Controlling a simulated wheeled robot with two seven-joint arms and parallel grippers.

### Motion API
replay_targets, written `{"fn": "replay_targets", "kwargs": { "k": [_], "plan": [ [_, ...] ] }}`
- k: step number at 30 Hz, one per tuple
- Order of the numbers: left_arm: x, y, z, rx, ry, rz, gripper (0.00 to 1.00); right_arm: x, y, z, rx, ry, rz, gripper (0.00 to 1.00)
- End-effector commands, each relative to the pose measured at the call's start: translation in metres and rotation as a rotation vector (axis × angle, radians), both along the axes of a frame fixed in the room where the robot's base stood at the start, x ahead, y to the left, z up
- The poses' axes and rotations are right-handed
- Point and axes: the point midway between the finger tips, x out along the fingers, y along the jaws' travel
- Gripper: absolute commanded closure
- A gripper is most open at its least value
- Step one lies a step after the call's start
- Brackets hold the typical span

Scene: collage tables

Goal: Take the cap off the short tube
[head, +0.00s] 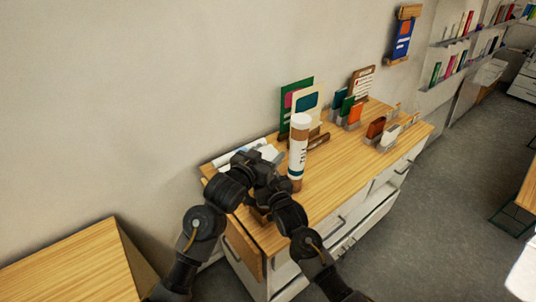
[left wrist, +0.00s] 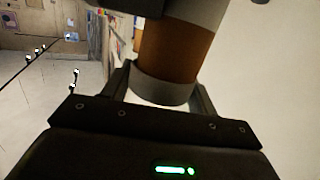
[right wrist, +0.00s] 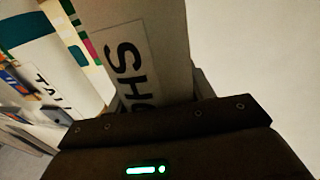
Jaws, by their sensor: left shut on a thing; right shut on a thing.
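The short tube shows in the right wrist view (right wrist: 140,55), with a pale label and the letters "SHO". My right gripper (head: 272,187) is shut on its labelled body. In the left wrist view, the tube's brown part (left wrist: 172,50) meets a pale grey end cap (left wrist: 160,90) between the fingers. My left gripper (head: 250,166) is shut on this cap. The cap looks seated against the brown part, with no clear gap. Both grippers are close together over the near left part of the desk. In the head view they largely hide the short tube.
A tall tube (head: 299,150) with a white top stands upright just right of my grippers on the wooden desk (head: 345,180). Cards and booklets (head: 305,103) stand behind it. Small holders (head: 376,128) are further right. The desk's front middle is clear.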

Motion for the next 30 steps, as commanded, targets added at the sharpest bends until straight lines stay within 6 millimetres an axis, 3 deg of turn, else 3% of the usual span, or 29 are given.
{"fn": "replay_targets", "kwargs": {
  "k": [8, 30],
  "plan": [
    [-0.003, -0.006, 0.0, 0.003, 0.002, -0.012, 0.69, -0.002, 0.006, 0.0, -0.003, -0.001, 0.014, 0.88],
    [-0.004, -0.007, 0.026, -0.003, -0.01, -0.015, 0.69, -0.003, 0.007, -0.002, -0.004, 0.005, 0.015, 0.88]
  ]
}}
